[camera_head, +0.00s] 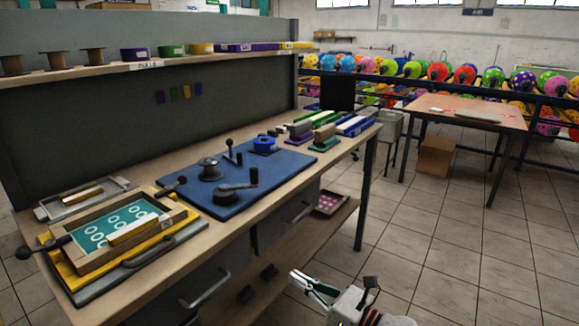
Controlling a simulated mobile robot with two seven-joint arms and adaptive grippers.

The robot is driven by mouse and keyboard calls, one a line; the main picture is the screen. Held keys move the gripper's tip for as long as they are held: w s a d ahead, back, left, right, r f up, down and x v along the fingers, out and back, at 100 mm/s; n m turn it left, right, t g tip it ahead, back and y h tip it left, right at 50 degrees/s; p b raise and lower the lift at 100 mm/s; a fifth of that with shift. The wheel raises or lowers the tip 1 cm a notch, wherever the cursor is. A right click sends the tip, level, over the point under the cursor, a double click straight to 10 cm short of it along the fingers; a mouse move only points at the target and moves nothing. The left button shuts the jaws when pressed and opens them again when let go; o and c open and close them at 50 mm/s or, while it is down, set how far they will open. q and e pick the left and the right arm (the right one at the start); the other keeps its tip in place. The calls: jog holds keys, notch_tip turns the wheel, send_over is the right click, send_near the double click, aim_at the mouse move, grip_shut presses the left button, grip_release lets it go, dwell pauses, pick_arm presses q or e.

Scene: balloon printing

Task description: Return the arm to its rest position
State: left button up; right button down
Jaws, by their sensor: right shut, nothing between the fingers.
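My right gripper (303,281) shows at the bottom middle, in front of the workbench (230,242) and off its front edge. It is shut and holds nothing. Part of my right arm (372,311) runs out at the bottom edge. My left gripper and arm are not in view.
On the bench are a printing frame with a green screen (122,224), a blue mat (237,185) with dark tools, and several coloured blocks. A low shelf (305,240) with a small tray is near my gripper. Tiled floor (440,262) to the right is clear.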

pick_arm(q)
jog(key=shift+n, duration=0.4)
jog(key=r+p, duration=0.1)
jog(key=p, duration=0.1)
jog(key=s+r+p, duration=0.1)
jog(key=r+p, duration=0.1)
jog(key=p, duration=0.1)
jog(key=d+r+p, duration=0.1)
jog(key=p, duration=0.2)
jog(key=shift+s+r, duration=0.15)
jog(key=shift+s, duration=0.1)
pick_arm(e)
jog(key=s+d+f+n+h, duration=0.4)
jog(key=s+d+f+n, duration=0.1)
jog(key=s+n, duration=0.5)
jog(key=s+d+f+n+h, duration=0.4)
jog(key=s+d+f+n, duration=0.1)
jog(key=s+n, duration=0.6)
jog(key=s+d+f+n+g+h, duration=0.1)
jog(key=s+d+f+n+h, duration=0.2)
jog(key=s+n, duration=0.7)
jog(key=d+f+n, duration=0.1)
jog(key=d+f, duration=0.1)
jog(key=d, duration=0.2)
jog(key=shift+s+d+f+h, duration=0.3)
jog(key=shift+s+d+h, duration=0.05)
jog(key=shift+s+h, duration=0.05)
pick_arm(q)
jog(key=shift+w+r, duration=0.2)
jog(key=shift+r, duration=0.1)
